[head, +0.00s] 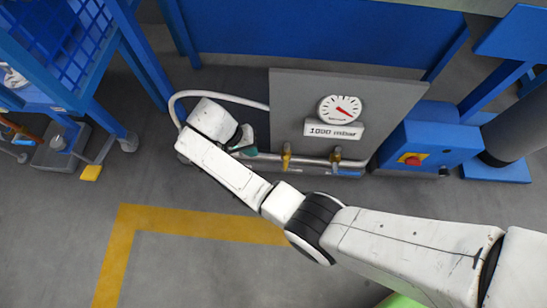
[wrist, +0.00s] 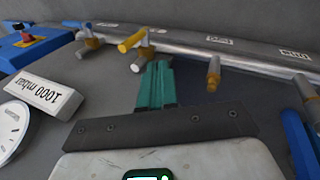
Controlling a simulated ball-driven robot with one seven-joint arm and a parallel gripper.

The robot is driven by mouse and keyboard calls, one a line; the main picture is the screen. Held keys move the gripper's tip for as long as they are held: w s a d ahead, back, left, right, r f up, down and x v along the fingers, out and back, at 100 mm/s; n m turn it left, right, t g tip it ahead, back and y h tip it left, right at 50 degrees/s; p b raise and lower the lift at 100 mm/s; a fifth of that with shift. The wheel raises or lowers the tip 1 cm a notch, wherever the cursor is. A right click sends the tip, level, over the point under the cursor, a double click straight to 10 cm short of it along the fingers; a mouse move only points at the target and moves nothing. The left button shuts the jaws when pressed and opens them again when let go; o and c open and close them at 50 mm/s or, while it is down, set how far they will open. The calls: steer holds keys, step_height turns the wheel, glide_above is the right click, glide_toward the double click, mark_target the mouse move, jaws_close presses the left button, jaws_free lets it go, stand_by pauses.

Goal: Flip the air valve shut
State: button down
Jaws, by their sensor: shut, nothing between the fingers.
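My gripper (wrist: 157,70) has teal fingers pressed together, empty. In the wrist view its tips are just below the valve with the yellow handle (wrist: 131,42) on the grey pipe (wrist: 180,44); I cannot tell if they touch. A neighbouring valve (wrist: 92,40) to its left has a blue lever (wrist: 74,24). In the head view the gripper (head: 247,151) is left of the yellow-handled valve (head: 286,156) and the blue-levered valve (head: 336,158). Pipe labels are too small to read, so I cannot tell which valve is the air valve.
A grey panel (head: 390,100) carries a dial gauge (head: 340,109) and a "1000 mbar" sign (head: 334,130). Further brass fittings (wrist: 213,75) and a blue bar (wrist: 298,142) are at right in the wrist view.

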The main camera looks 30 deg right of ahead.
mark_target(286, 160)
steer(key=s+d+f+b, duration=0.3)
steer(key=d+f+b, duration=0.3)
steer(key=f, duration=0.3)
steer(key=shift+s+d, duration=0.15)
steer(key=shift+d, duration=0.35)
stand_by(0.4)
steer(key=shift+s+d+r+y+p, duration=0.1)
steer(key=shift+s+d+y+p, duration=0.15)
steer(key=shift+p, duration=0.5)
